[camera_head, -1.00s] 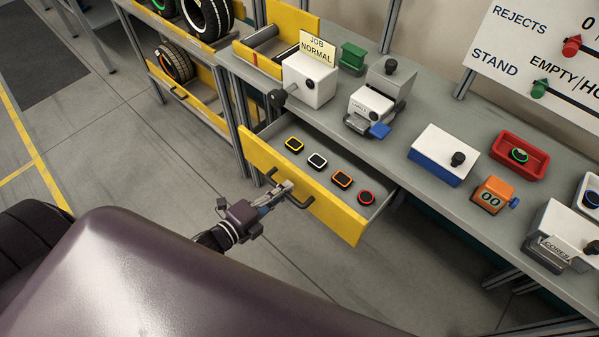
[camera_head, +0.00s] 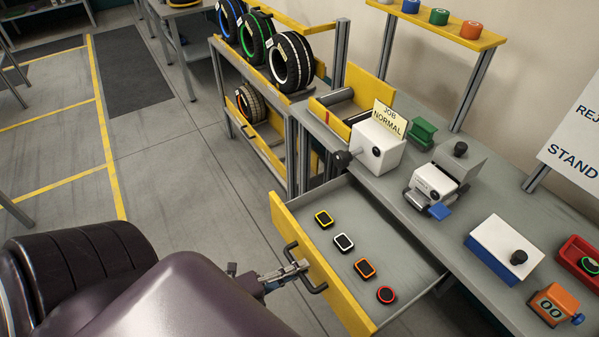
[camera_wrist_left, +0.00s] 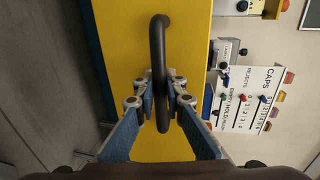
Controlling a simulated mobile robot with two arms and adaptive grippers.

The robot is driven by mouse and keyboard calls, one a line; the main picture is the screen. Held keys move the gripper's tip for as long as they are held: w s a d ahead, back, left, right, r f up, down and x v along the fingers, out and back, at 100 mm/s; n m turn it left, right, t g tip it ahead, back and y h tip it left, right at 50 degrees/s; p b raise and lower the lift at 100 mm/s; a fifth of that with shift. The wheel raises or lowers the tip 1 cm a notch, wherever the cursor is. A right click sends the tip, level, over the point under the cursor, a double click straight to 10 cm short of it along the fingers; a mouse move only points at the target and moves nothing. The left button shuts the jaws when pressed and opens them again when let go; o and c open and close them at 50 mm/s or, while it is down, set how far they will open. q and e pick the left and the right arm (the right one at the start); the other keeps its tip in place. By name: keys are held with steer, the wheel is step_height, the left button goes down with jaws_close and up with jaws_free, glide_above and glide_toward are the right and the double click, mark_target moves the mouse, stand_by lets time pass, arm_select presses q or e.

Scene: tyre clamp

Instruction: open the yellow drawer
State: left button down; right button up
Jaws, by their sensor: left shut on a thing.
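The yellow drawer (camera_head: 350,304) under the grey bench stands open, its front pulled well out. A dark bar handle (camera_head: 313,283) is on its front, and it also shows upright in the left wrist view (camera_wrist_left: 158,45). My left gripper (camera_head: 298,268) is at the handle; in the left wrist view its two fingers (camera_wrist_left: 159,100) are shut around the bar. Inside the drawer lie a yellow-rimmed piece (camera_head: 324,219), a white one (camera_head: 344,242), an orange one (camera_head: 365,268) and a red one (camera_head: 386,295). My right gripper is not in view.
On the bench (camera_head: 440,235) stand a white box with a JOB NORMAL sign (camera_head: 377,147), a grey-white device (camera_head: 437,182), a white-and-blue box (camera_head: 503,248) and an orange counter (camera_head: 553,305). A tyre rack (camera_head: 240,118) stands behind. The floor at left is open.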

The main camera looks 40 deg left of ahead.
arm_select(q)
steer(key=c, duration=2)
jaws_free()
steer(key=v, duration=1.2)
